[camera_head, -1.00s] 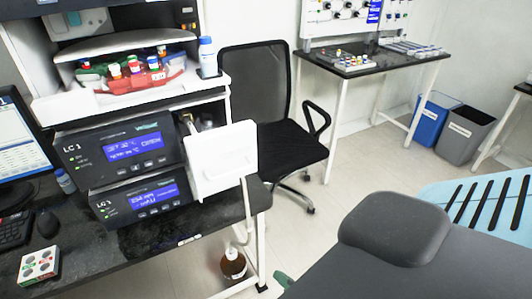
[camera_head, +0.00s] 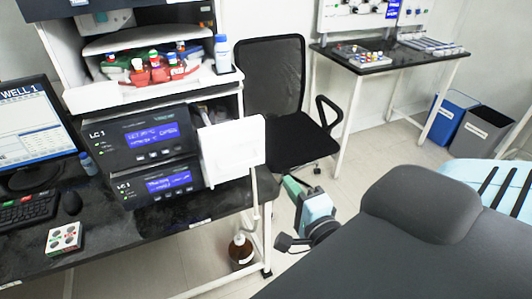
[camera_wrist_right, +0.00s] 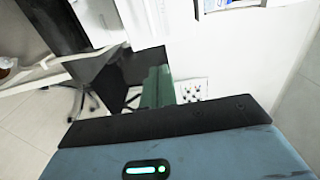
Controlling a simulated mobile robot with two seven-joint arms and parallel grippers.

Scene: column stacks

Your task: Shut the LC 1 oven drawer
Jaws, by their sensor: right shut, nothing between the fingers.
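The LC 1 stack (camera_head: 150,138) stands on the dark bench at left, with two black units with lit blue screens. A white drawer front (camera_head: 232,148) stands out on its right side, apart from the stack's body. I take it to be the oven drawer, and it looks open. My right gripper (camera_head: 291,187) has green fingers and is below and right of the drawer front, not touching it. Its fingers also show in the right wrist view (camera_wrist_right: 158,86), shut and empty. The drawer is not clearly seen in that view. My left gripper is not in view.
A black office chair (camera_head: 290,128) stands behind and right of the drawer. A brown bottle (camera_head: 241,250) is on the floor below the bench edge. A tray of colored-cap bottles (camera_head: 150,70) sits above the units. Open floor lies right of the bench.

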